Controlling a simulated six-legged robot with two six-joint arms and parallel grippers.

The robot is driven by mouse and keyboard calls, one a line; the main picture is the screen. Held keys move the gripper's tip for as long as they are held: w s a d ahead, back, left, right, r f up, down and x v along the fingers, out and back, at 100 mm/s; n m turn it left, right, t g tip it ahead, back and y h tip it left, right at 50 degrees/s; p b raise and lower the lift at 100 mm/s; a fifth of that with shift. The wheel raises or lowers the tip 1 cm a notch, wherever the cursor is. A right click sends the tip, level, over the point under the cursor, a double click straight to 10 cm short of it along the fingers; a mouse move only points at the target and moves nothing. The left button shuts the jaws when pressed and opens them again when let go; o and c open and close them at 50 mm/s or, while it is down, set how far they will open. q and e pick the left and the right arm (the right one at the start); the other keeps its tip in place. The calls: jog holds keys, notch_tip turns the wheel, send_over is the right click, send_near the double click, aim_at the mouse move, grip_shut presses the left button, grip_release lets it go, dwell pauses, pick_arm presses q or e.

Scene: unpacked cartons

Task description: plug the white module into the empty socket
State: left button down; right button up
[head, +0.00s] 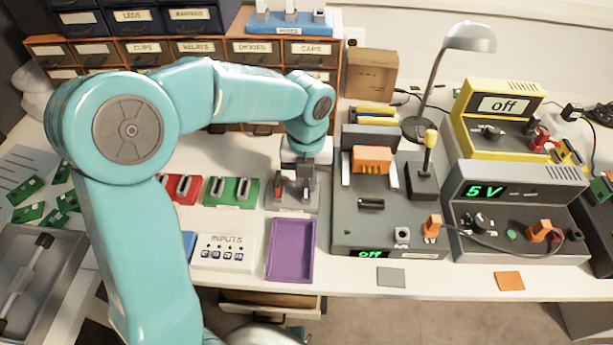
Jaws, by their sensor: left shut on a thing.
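My left gripper (296,186) points down over a light grey holder (281,207) on the bench. It is shut on what looks like the white module, which the fingers mostly hide. I cannot tell whether the module is still seated in the holder or lifted. A dark empty socket (371,204) lies on top of the grey test unit (350,235), to the right of the gripper. The unit's green display reads "off". My right gripper is not in view.
A green holder (231,205) and a red holder (191,200) stand left of the gripper. A purple tray (291,279) lies in front. An orange block (372,160) and a yellow-knobbed lever (430,138) rise behind the socket.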

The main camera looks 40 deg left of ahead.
pick_arm(q)
jog(key=shift+f, duration=0.3)
dwell(0.4)
jog(key=c, duration=1)
grip_release()
jog(key=shift+c, duration=0.2)
jog(key=shift+r, duration=0.1)
notch_tip(320, 180, up, 16)
jog(key=p, duration=0.3)
jog(key=shift+r+p, duration=0.15)
jog(key=shift+p, duration=0.2)
jog(key=shift+s, duration=0.1)
